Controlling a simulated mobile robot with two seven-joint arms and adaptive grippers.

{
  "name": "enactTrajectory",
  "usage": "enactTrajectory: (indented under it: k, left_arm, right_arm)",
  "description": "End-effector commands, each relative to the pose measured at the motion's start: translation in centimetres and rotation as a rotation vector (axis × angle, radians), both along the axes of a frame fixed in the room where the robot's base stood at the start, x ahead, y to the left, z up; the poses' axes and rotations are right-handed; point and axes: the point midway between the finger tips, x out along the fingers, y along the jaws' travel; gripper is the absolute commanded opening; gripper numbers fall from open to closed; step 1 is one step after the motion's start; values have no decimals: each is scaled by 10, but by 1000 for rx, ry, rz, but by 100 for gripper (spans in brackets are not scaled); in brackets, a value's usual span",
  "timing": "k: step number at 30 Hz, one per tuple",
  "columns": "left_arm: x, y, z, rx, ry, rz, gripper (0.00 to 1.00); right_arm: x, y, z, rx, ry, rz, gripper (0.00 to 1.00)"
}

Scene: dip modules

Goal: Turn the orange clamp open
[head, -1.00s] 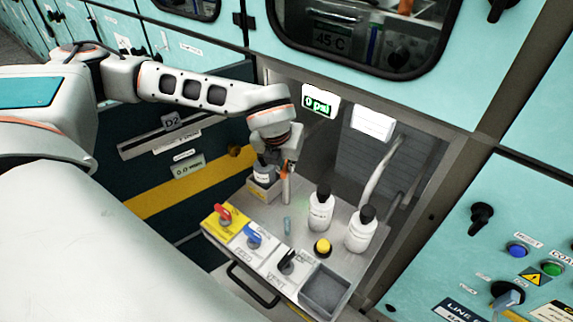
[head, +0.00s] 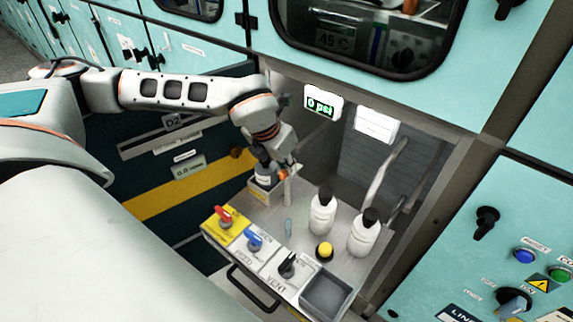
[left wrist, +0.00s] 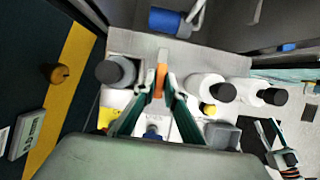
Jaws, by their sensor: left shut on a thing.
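The orange clamp (head: 284,174) is a small handle at the top of a pale upright post at the back left of the steel bench. My left gripper (left wrist: 160,86) is shut on it, with a finger on either side of the orange piece. In the head view my left gripper (head: 281,172) comes down from the upper left and hides part of the clamp. My right gripper (left wrist: 268,130) shows only small at the lower right of the left wrist view, its fingers apart and empty.
A dark-capped bottle (head: 264,178) stands in a holder close left of the clamp. Two white bottles (head: 322,212) (head: 364,234) stand to the right. Red, blue and black valve handles (head: 254,241) line the front, beside a yellow button (head: 324,250) and an open grey bin (head: 327,292).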

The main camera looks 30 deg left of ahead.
Motion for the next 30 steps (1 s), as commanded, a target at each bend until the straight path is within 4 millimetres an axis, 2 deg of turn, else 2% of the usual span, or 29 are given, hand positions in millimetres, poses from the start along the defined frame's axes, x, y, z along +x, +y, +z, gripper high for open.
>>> enactTrajectory:
  k: [5, 6, 8, 20, 25, 30]
  left_arm:
    - [1, 0, 1, 1, -3, -1, 0]
    - [1, 0, 1, 1, -3, -1, 14]
    - [1, 0, 1, 1, -3, -1, 28]
    - [-1, 0, 3, 0, -1, 1, 28]
    - [-8, 1, 22, -1, -3, 1, 28]
    - [-21, 2, 55, -1, -5, 1, 28]
  right_arm:
    - [0, 0, 1, 0, -1, -1, 40]
    - [1, 0, 1, -1, -1, 0, 40]
    - [1, 0, 1, -1, -1, 0, 40]
    - [2, -2, 0, -4, -3, 2, 40]
    - [1, -1, 0, -3, -2, 1, 40]
    - [1, -1, 0, -1, -1, 1, 40]
